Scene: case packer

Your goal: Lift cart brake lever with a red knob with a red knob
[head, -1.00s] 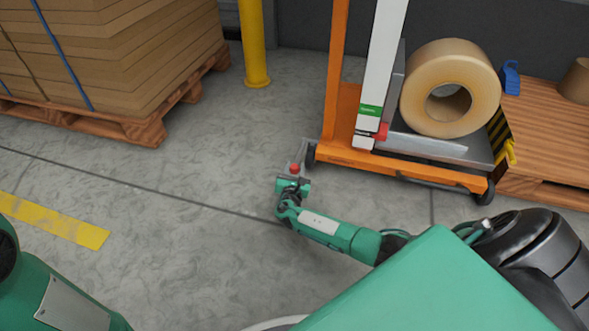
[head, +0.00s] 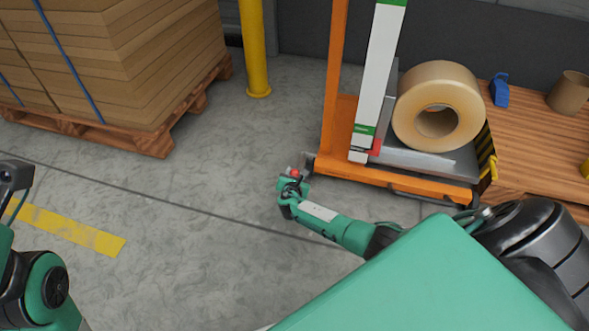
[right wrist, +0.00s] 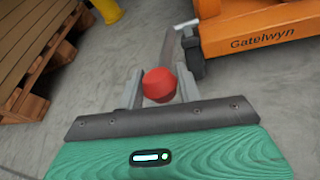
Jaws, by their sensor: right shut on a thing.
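The red knob (right wrist: 160,85) of the brake lever sits between the fingers of my right gripper (right wrist: 160,92) in the right wrist view. The gripper is shut on it. The grey lever arm (right wrist: 169,46) runs from behind the knob toward the orange cart (right wrist: 255,27). In the head view the knob (head: 293,172) shows small at my right gripper (head: 293,180), beside the lower left corner of the cart (head: 385,178). The lever there is mostly hidden by the gripper. My left arm shows at the left edge; its jaws cannot be made out.
A large tape-coloured roll (head: 438,107) rests on the cart's grey platform. A wooden deck (head: 540,140) stands right of the cart. A pallet of stacked cardboard (head: 120,60) and a yellow post (head: 255,50) stand behind. The floor left of the gripper is clear.

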